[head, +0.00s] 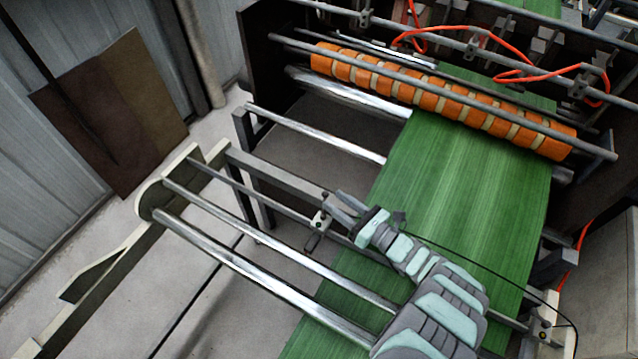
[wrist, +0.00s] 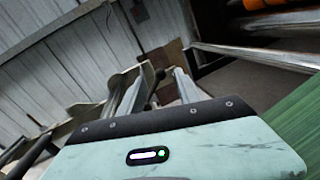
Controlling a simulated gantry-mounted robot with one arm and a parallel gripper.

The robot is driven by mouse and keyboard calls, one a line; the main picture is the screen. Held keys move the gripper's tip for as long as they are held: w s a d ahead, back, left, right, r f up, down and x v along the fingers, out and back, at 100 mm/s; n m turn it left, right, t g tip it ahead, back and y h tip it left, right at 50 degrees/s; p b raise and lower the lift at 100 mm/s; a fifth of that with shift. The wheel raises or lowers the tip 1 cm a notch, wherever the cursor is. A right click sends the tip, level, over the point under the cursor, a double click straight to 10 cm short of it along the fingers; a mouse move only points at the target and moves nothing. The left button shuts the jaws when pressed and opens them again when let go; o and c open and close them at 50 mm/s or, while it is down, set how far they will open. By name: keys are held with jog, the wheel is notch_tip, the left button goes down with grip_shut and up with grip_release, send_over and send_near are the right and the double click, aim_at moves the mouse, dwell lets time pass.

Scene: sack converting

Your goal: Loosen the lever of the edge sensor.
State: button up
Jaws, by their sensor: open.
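The edge sensor (head: 320,222) is a small grey block with a green dot, clamped on a thin rail left of the green web. Its lever (head: 312,242) is a short dark handle hanging below it, tilted down to the left. My gripper (head: 336,203) is open just above and right of the sensor, with its fingers pointing left; I cannot tell whether they touch it. In the wrist view my gripper's pale housing fills the bottom, and its fingertips are hidden.
The green web (head: 465,185) runs under my arm to orange rollers (head: 440,98). Bright steel rollers (head: 262,268) and the pale frame end (head: 150,198) lie to the left. A second sensor (head: 543,335) with a black cable is at lower right. Open floor shows left.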

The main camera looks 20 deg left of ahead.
jog(key=x, duration=0.7)
jog(key=shift+a+p, duration=0.35)
jog(key=shift+p, duration=0.05)
jog(key=shift+w, duration=0.15)
jog(key=shift+c, duration=0.2)
jog(key=shift+f, duration=0.15)
grip_shut()
